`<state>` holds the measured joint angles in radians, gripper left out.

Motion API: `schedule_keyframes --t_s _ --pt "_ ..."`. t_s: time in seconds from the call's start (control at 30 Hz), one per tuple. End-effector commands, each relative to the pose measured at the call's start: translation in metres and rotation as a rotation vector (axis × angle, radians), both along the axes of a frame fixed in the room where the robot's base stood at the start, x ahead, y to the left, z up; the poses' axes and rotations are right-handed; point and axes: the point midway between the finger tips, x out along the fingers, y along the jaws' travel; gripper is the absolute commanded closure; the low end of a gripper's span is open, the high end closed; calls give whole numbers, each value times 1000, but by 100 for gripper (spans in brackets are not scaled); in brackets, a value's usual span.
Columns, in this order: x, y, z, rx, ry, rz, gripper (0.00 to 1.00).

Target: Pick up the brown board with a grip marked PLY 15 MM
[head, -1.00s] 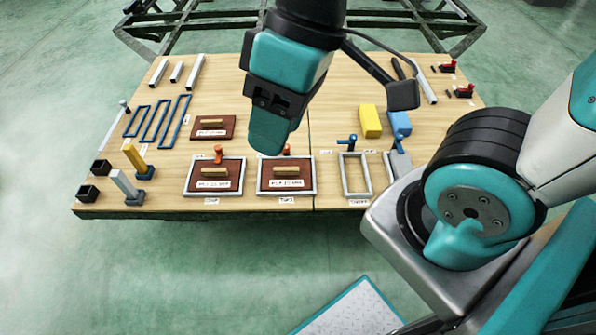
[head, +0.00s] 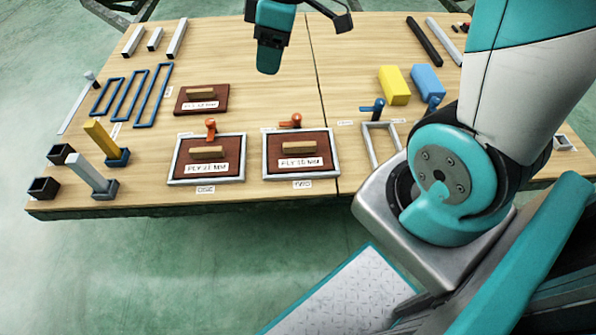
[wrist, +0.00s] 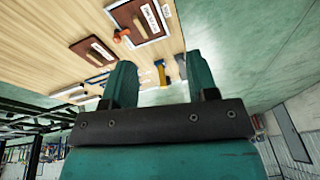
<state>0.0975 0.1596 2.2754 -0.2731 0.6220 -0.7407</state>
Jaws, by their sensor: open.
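Three brown boards, each with a light wooden grip and a white PLY label, lie on the wooden table. One loose board (head: 218,106) is at the back left. Another board (head: 232,149) lies in the grey frame at ONE, and a third (head: 322,144) in the frame at TWO. The labels are small and blurred; I cannot tell surely which reads 15. My gripper (head: 268,68) is open and empty, above the table behind the boards. The wrist view shows its two teal fingers (wrist: 162,85), a framed board (wrist: 152,27) and a loose board (wrist: 83,50), apart from the fingers.
Orange clamps (head: 211,128) (head: 291,122) stand behind the two filled frames. An empty grey frame (head: 366,147) with a blue clamp (head: 376,108) is at the right. Yellow (head: 394,86) and blue (head: 427,80) blocks stand behind it. Upright posts (head: 98,138) stand at the left.

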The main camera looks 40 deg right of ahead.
Motion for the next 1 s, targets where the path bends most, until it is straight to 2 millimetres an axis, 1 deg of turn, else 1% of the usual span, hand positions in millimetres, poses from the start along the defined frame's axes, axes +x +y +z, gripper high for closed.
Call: schedule_keyframes --t_s 0.03,0.07,0.1,0.2,0.3,0.4,0.5,0.57,0.67,0.9,1.0 --pt "12 -19 -55 -17 2 9 47" --pt "18 -30 -72 -29 0 24 47" --pt "25 -44 -94 -45 -3 41 47" --pt "39 -75 -141 -77 -8 83 47" --pt "47 -99 -175 -102 -7 118 47" --pt "51 -115 -195 -117 -6 141 47" --pt "52 -122 -206 -124 -5 154 47" --pt "53 -123 -214 -125 -4 159 47" --pt "54 -121 -233 -125 -2 161 47" --pt "57 -114 -289 -125 -4 161 47" --pt "58 -112 -307 -125 -4 161 47"
